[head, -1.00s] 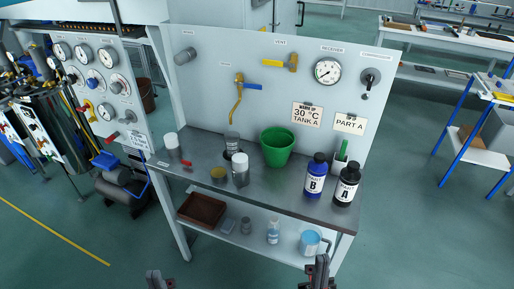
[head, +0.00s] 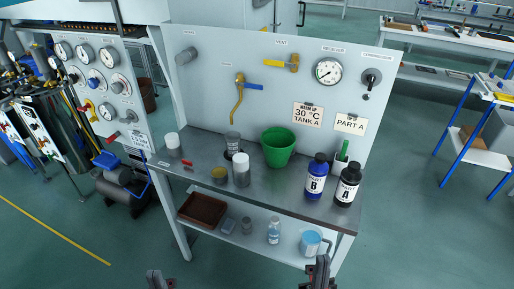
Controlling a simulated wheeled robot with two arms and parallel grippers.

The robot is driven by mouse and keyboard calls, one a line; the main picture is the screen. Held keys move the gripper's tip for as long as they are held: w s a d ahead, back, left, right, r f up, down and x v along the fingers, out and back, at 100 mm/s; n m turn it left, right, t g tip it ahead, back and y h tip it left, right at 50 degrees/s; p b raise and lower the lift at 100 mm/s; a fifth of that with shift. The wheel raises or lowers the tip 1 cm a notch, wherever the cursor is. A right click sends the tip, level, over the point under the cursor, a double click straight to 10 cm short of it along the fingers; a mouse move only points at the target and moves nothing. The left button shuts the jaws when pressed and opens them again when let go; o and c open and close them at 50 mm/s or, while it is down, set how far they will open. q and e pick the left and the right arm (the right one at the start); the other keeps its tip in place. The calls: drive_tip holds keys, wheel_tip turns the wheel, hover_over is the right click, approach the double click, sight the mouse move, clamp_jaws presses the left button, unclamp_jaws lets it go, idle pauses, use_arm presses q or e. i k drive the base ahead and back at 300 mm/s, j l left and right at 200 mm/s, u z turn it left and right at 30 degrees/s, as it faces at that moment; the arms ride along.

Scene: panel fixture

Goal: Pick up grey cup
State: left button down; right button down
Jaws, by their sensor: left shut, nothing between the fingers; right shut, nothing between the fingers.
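A grey cylindrical cup (head: 232,141) stands upright on the steel bench top, below the yellow spout (head: 236,104), partly behind a white-lidded jar (head: 241,171). A small grey container (head: 246,224) stands on the lower shelf; I cannot tell whether it is a cup. My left gripper (head: 155,279) shows at the bottom edge, left of centre, shut and empty. My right gripper (head: 319,268) is at the bottom edge, right of centre, shut and empty. Both are well apart from the grey cup.
On the bench top (head: 205,162) are a green bucket (head: 278,147), blue bottle B (head: 316,177), black bottle A (head: 347,184), an amber jar (head: 219,175) and another white-lidded jar (head: 172,144). The lower shelf holds a brown tray (head: 203,209), a clear bottle (head: 274,231) and a blue mug (head: 310,242).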

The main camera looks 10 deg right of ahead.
sight(232, 138)
drive_tip(key=i+j+z, duration=0.1)
drive_tip(key=z, duration=0.4)
drive_tip(key=j+z, duration=0.2)
drive_tip(key=z, duration=0.3)
drive_tip(key=j+z, duration=0.5)
drive_tip(key=j, duration=1.4)
drive_tip(key=i, duration=0.05)
